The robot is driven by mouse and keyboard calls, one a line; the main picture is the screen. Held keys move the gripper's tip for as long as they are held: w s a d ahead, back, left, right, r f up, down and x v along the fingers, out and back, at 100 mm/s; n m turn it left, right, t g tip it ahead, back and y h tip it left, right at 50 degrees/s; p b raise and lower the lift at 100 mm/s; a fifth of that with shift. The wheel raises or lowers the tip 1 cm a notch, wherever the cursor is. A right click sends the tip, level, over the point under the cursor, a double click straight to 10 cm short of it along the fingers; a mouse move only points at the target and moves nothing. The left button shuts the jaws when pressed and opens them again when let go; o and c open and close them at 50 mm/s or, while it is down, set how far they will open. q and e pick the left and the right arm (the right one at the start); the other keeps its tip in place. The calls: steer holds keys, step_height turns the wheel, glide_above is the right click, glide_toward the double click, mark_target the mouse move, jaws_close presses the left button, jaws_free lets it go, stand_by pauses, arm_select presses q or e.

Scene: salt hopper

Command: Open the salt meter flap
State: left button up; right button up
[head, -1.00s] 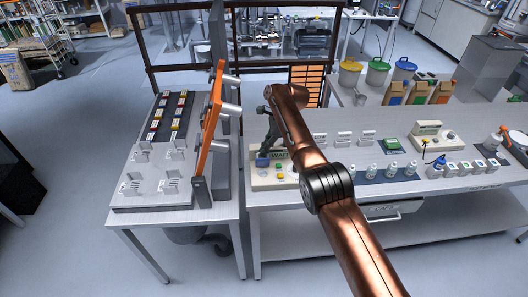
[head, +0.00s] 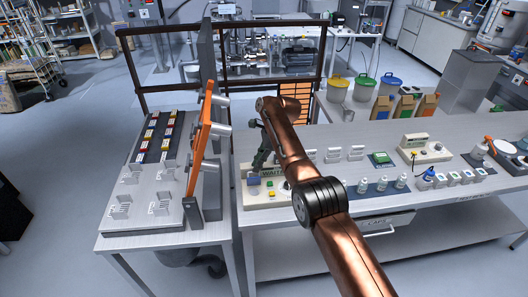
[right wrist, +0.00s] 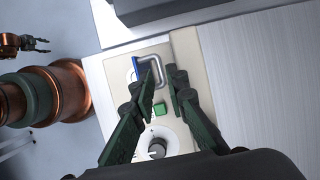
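The salt meter is a cream box (head: 262,197) with a WAIT display, at the left end of the long bench in the head view. Its top also shows in the right wrist view (right wrist: 112,82), with a blue flap part (right wrist: 139,68), a grey bent handle (right wrist: 158,62), a green button (right wrist: 160,108) and a dial (right wrist: 157,149). My right gripper (right wrist: 162,82) is open, fingers pointing at the box, tips at the handle. I cannot tell whether they touch it. In the head view it (head: 262,154) is over the box's left part. My left gripper (right wrist: 44,45) shows small and open in the right wrist view.
Bottles (head: 382,184) and a second cream device (head: 424,150) stand further right on the bench. My right arm hides part of the bench.

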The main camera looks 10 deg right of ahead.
steer(key=v, duration=0.9)
steer(key=shift+r, duration=0.2)
steer(key=shift+d, duration=0.1)
stand_by(0.4)
